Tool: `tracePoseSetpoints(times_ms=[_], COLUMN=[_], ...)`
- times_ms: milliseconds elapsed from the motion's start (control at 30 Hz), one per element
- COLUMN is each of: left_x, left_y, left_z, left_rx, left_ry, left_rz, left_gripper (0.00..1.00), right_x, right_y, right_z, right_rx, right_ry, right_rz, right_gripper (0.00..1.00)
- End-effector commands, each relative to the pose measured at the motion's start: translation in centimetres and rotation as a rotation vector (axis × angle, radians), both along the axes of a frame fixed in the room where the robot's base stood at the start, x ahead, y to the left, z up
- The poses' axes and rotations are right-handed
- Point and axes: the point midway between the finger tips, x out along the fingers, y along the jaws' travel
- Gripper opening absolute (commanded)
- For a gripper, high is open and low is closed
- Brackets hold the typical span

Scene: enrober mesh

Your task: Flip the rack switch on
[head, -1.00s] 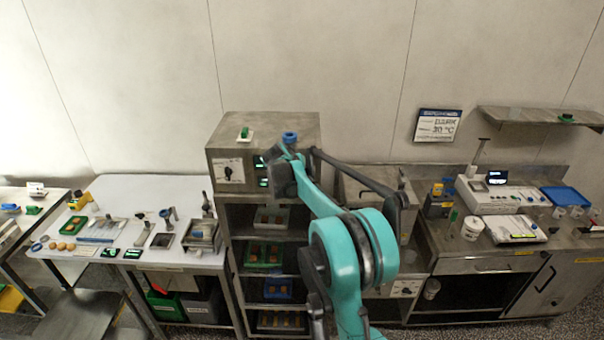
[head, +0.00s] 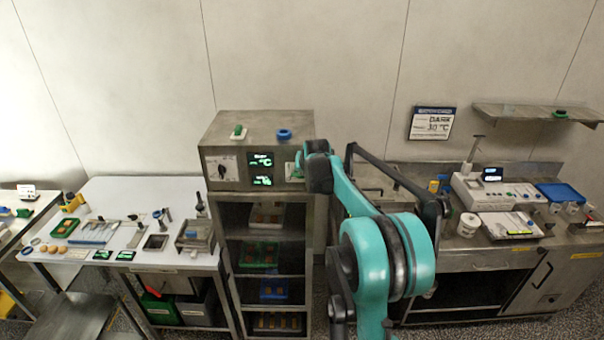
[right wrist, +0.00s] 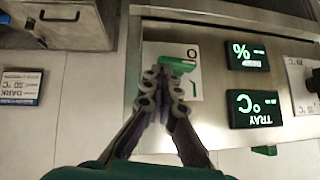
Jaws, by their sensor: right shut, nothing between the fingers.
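The rack (head: 222,245) is a tall steel cabinet with a control box (head: 218,133) on top. The rack switch is a green lever on a white plate with an "O" mark (right wrist: 178,64); the plate shows at the right end of the box front in the head view (head: 293,171). My right gripper (right wrist: 164,84) is shut and empty, its fingertips in front of the plate beside the green lever. The fingers partly cover the lever, and I cannot tell whether they touch it. In the head view the gripper (head: 302,162) is at the box's right front. My left gripper is not in view.
Two lit displays with dashes, the tray °C display (right wrist: 254,108) and the % display (right wrist: 248,55), sit beside the switch. A dial (head: 223,168) is at the panel's left. Green (head: 238,132) and blue (head: 284,134) items lie on the box top. A worktable (head: 130,200) stands left.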

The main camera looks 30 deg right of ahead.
Motion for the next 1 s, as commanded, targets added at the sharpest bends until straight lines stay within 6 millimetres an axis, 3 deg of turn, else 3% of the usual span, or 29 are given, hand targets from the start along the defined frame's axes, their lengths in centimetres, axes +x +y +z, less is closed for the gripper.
tracePoseSetpoints(times_ms=[533, 1000], left_x=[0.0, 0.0], left_y=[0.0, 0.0], left_z=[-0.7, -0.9], left_rx=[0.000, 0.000], left_ry=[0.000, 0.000], left_rz=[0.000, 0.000], left_gripper=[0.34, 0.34], right_x=[-0.3, 0.6], right_y=[-0.4, 1.1], right_z=[-0.4, -0.8], right_rx=[-0.002, -0.001], right_ry=[0.001, 0.002], right_rz=[0.000, 0.002], right_gripper=[0.00, 0.00])
